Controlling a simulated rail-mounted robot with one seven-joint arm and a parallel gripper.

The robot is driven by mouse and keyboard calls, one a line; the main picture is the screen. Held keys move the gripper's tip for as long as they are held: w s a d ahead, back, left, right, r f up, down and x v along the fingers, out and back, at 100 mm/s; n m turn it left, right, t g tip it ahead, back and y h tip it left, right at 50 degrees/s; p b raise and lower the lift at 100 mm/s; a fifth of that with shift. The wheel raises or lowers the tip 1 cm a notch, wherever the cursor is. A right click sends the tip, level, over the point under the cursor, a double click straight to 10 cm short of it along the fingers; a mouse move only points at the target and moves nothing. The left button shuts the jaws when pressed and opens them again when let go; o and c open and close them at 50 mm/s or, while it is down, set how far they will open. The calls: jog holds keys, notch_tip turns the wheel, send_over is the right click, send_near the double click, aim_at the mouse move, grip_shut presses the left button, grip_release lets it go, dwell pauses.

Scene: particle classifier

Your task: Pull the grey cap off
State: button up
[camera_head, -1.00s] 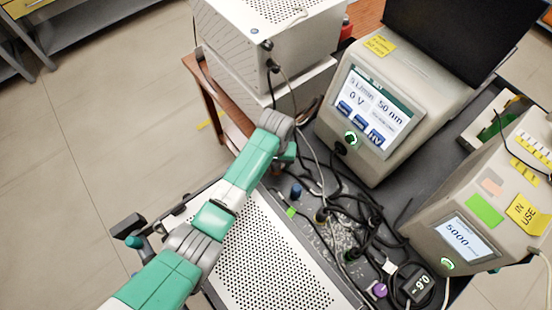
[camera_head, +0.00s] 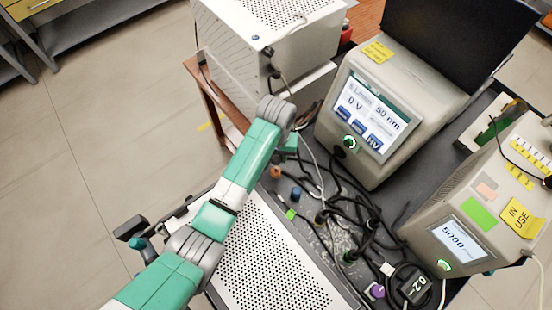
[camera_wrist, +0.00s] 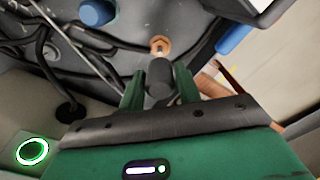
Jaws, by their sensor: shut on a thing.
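The grey cap (camera_wrist: 160,79) sits between the two green fingers of my gripper (camera_wrist: 160,90) in the wrist view. The gripper is shut on it. Just beyond the cap's end is a copper-coloured fitting (camera_wrist: 160,46) with a hole in its middle. The cap looks clear of the fitting, with a small gap that is hard to judge. In the head view my gripper (camera_head: 291,144) is above the dark deck, and the copper fitting (camera_head: 276,172) shows below and left of it. The cap cannot be made out in that view.
A blue knob (camera_head: 296,193) stands near the fitting. Black cables (camera_head: 350,205) tangle over the deck to the right. A beige instrument with a screen (camera_head: 369,112) stands close to my gripper's right. A perforated white cover (camera_head: 270,265) lies below my arm.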

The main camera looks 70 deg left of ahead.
jog(key=shift+r, duration=1.45)
jog(key=shift+r+p, duration=2.25)
jog(key=shift+p, duration=0.55)
jog(key=shift+r, duration=0.1)
notch_tip(320, 180, up, 3)
jog(key=p, duration=0.4)
